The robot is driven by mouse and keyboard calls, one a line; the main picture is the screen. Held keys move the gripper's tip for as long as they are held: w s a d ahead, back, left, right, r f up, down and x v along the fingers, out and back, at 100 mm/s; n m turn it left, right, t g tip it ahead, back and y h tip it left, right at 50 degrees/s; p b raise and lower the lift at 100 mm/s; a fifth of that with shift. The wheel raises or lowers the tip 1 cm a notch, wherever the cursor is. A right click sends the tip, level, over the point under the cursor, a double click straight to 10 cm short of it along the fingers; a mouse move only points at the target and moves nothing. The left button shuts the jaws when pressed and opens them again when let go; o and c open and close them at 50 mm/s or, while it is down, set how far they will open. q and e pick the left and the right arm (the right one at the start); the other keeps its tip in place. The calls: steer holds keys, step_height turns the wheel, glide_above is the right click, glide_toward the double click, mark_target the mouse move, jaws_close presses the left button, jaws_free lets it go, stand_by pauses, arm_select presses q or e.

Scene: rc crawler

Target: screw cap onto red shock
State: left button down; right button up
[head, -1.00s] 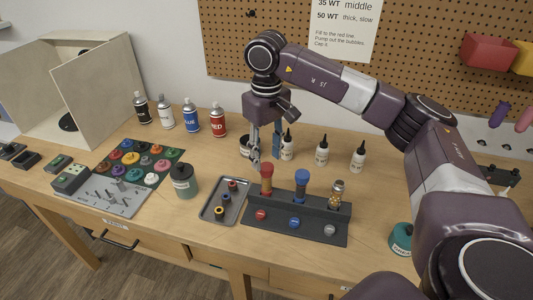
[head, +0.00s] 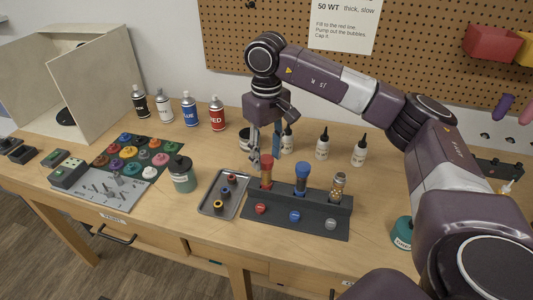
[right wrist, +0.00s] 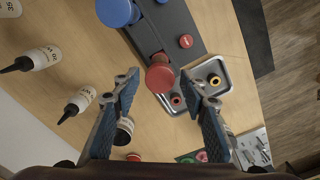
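The red shock (head: 266,174) stands upright in the left slot of the dark rack (head: 325,206). A wide round red cap (right wrist: 160,77) sits on its top; whether it is screwed tight I cannot tell. My right gripper (head: 265,157) points down just behind and above the red shock. In the right wrist view its two fingers (right wrist: 160,112) are wide apart with nothing between them, and the red cap lies beyond the tips, apart from them. My left gripper is out of view.
A blue shock (head: 302,178) and an uncapped third shock (head: 339,188) stand in the same rack. A metal tray (head: 207,207) with small ringed parts lies to its left. White dropper bottles (head: 323,147) stand behind. A dark-lidded jar (head: 182,177) stands left of the tray.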

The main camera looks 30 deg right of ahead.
jaws_close()
steer(key=m, duration=0.4)
stand_by(0.4)
steer(key=shift+m, duration=2.2)
steer(key=m, duration=0.3)
steer(key=shift+m, duration=0.6)
